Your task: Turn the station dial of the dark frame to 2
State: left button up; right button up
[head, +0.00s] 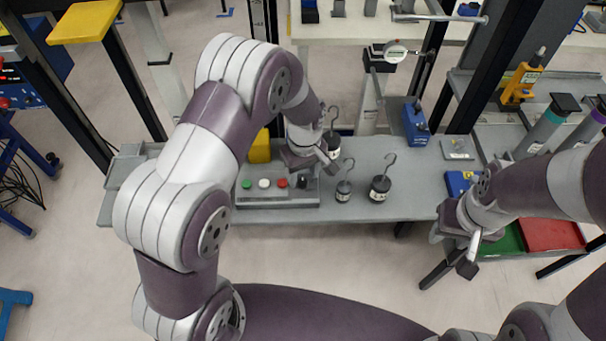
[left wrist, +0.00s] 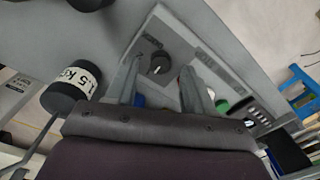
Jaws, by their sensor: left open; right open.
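A grey control box (head: 278,190) with green, white and red buttons and a small dark dial (head: 302,182) sits on the grey bench between dark posts. My left gripper (head: 314,166) is over the box's right end. Its open fingers (left wrist: 161,84) lie either side of the dial in the wrist view; I see no contact, and the depth gap is unclear. My right gripper (head: 455,250) is open and empty, right of the box, in front of the bench.
Black hooked weights (head: 380,188) stand right of the box; one (left wrist: 70,90) shows close to my left gripper. A yellow block (head: 260,147) is behind the box. A blue device (head: 416,124) and green and red trays (head: 552,235) are to the right.

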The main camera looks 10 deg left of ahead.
pick_arm(q)
jog(key=shift+s+f, duration=0.1)
jog(key=shift+f, duration=0.9)
grip_shut()
jog(key=shift+m, duration=0.3)
jog(key=m+p, duration=0.1)
jog(key=m, duration=0.3)
jog(key=shift+m, duration=0.4)
jog(key=m+p, duration=0.1)
jog(key=m, duration=0.5)
jog(key=shift+p, duration=0.35)
jog(key=shift+m, duration=0.3)
